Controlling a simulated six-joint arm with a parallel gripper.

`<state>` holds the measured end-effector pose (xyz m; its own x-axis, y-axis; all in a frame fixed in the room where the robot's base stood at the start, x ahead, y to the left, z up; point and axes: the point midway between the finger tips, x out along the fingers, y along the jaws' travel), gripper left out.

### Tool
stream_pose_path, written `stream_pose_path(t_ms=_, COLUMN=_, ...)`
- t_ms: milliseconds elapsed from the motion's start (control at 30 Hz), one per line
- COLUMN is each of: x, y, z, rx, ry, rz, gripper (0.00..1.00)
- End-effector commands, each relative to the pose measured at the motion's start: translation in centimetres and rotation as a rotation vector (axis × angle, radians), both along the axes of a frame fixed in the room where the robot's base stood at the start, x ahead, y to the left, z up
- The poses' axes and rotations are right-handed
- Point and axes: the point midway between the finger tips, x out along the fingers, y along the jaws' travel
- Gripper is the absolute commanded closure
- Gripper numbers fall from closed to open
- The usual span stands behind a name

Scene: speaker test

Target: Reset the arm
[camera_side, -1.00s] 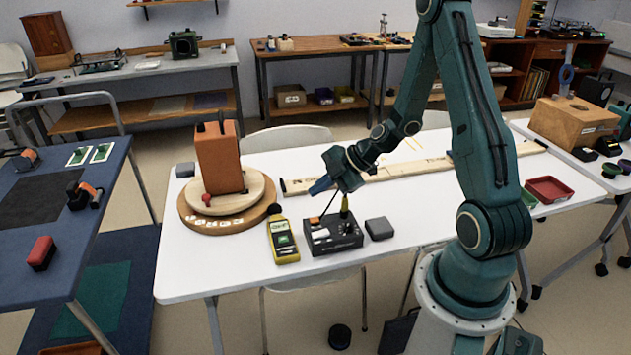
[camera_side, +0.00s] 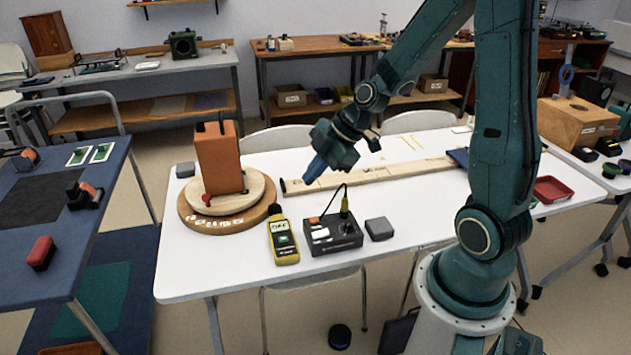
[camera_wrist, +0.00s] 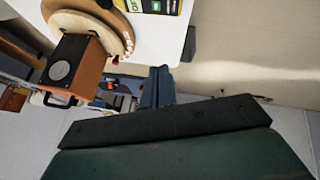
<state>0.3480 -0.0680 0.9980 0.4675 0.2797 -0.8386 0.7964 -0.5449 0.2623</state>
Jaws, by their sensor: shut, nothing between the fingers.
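My gripper (camera_side: 314,169) is in the air above the white table, over the near end of the wooden rail and behind the black control box, touching neither as far as I can tell. Its blue fingers are together with nothing between them. In the wrist view the blue fingers (camera_wrist: 157,88) show at the middle, partly cut off by a dark part of my arm. The arm is raised and bent, with its base at the front right.
On the white table (camera_side: 195,275) stand an orange speaker (camera_side: 219,160) on a round wooden turntable (camera_side: 225,222), a yellow meter (camera_side: 283,242), a black control box (camera_side: 333,234) with a cable, a grey block (camera_side: 379,229) and a long wooden rail (camera_side: 400,174). A red tray (camera_side: 553,189) lies at right.

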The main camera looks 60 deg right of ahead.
Motion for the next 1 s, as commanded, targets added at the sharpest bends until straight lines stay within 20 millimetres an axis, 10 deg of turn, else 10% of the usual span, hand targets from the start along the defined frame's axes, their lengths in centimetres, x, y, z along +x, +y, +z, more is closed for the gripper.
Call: stream_pose_path(t_ms=1000, x=-12.8, y=6.6, z=13.0, rx=0.113, ry=0.149, rz=-0.740, gripper=1.00)
